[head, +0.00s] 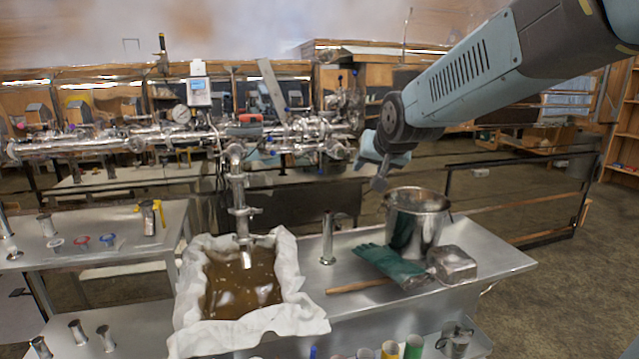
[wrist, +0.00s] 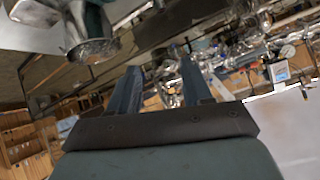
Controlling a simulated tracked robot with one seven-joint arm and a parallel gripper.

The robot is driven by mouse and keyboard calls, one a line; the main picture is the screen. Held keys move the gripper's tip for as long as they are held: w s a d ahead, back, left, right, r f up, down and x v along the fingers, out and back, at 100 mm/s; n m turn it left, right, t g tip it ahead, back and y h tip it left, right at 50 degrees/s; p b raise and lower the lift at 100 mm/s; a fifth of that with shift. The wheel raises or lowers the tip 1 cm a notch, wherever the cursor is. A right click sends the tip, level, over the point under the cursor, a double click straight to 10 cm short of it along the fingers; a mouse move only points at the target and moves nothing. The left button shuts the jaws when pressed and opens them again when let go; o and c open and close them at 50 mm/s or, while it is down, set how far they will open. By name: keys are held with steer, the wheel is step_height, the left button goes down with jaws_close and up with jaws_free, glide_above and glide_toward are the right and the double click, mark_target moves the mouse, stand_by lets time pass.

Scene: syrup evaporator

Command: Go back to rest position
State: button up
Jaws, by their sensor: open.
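My arm comes in from the upper right of the head view. My gripper (head: 376,178) hangs at its end, to the left of and above a steel pot (head: 416,222), apart from it. In the wrist view the two fingers of my gripper (wrist: 158,85) stand apart, with nothing between them. The wrist picture is tilted and shows steel piping (wrist: 255,50) beyond the fingers.
A steel table (head: 490,262) holds the pot, green gloves (head: 388,264), a steel block-like container (head: 452,264) and a wooden handle (head: 357,286). A cloth-lined basin (head: 190,300) of brown liquid stands left. Piping (head: 110,138) runs behind. A railing (head: 520,190) stands right.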

steer(key=s+d+f+g, duration=0.1)
steer(key=s+d, duration=0.3)
steer(key=s, duration=0.4)
steer(key=s+d+f+g+h, duration=0.1)
steer(key=s+d, duration=0.3)
steer(key=s, duration=0.5)
steer(key=s+d+f+g+h, duration=0.1)
steer(key=s+d, duration=0.3)
steer(key=s, duration=0.5)
steer(key=shift+f+n+g, duration=0.4)
steer(key=shift+f+g, duration=0.3)
steer(key=shift+f, duration=0.05)
